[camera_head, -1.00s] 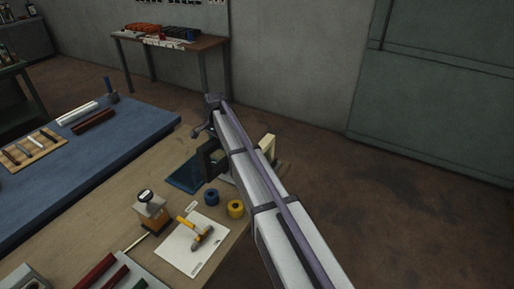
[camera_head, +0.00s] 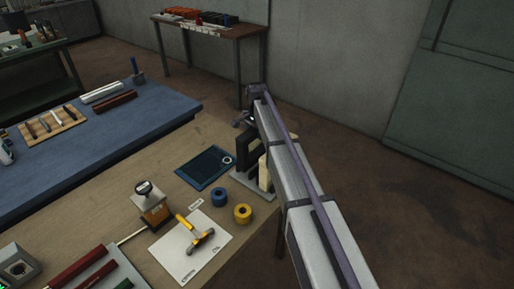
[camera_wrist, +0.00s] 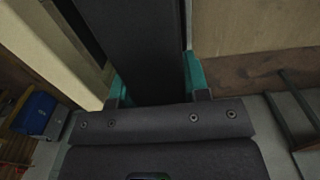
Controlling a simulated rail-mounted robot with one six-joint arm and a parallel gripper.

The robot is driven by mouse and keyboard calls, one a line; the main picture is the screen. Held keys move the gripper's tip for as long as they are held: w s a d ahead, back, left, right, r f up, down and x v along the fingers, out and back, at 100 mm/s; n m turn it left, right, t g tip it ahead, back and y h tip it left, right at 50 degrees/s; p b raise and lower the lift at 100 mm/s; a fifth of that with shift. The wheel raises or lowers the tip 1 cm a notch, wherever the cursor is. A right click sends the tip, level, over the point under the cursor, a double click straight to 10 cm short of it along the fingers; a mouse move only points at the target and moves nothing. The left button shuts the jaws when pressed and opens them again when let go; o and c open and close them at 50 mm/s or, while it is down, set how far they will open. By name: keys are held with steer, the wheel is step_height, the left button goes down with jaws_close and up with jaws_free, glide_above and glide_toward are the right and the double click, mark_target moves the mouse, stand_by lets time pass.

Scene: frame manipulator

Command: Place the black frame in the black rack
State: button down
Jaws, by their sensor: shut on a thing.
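My gripper (camera_wrist: 157,88) shows in the wrist view, its teal pads shut on both sides of a thick dark bar, the black frame (camera_wrist: 135,45). The frame's far end runs out of the top of that view. In the head view a dark upright frame shape (camera_head: 246,150) shows left of my arm, above a grey base (camera_head: 243,188) on the table's far right edge. My arm hides the gripper and much of this spot there. I cannot clearly tell the black rack from the frame, or whether the frame touches it.
A cream upright piece (camera_head: 263,172) stands close beside the dark shape; a cream surface (camera_wrist: 45,45) fills the wrist view's left. A dark blue mat (camera_head: 205,166), blue roll (camera_head: 219,196), yellow roll (camera_head: 243,214) and hammer (camera_head: 200,238) lie nearby. Floor is open right of my arm.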

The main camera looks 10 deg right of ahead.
mark_target(257, 153)
step_height(257, 153, down, 4)
steer(key=b, duration=0.4)
steer(key=shift+r+p, duration=0.3)
steer(key=shift+r, duration=0.05)
steer(key=shift+f, duration=0.3)
steer(key=c, duration=0.6)
jaws_free()
steer(key=shift+r, duration=0.1)
